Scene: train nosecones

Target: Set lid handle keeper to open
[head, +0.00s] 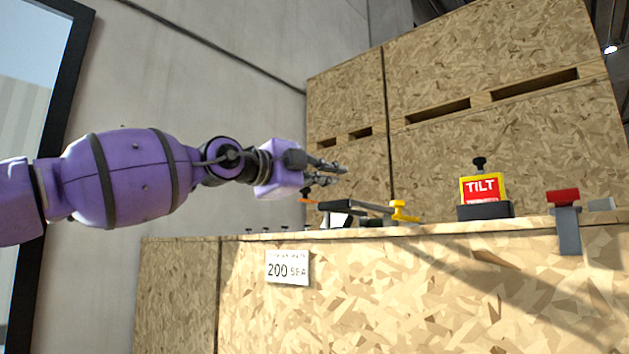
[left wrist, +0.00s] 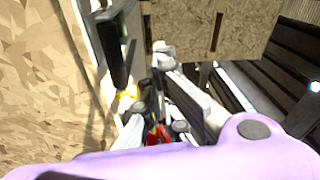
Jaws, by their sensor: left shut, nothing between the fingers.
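On top of the wooden bench is a lever with a black grip (head: 340,206) and a grey bar, lying nearly flat. A yellow piece (head: 402,211) stands at the bar's right end; it looks like the lid handle keeper, but I cannot tell its setting. My left gripper (head: 336,174) is shut and empty, above and slightly left of the black grip, apart from it in the head view. In the left wrist view, a black bar (left wrist: 118,45) and a small yellow part (left wrist: 127,94) show beside my fingers, partly hidden. My right gripper is out of view.
A yellow-framed red TILT block (head: 481,190) and a red-topped grey lever (head: 564,215) stand farther right on the wooden bench (head: 400,290). A "200" label (head: 288,268) is on its front. Tall wooden crates (head: 450,90) rise behind.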

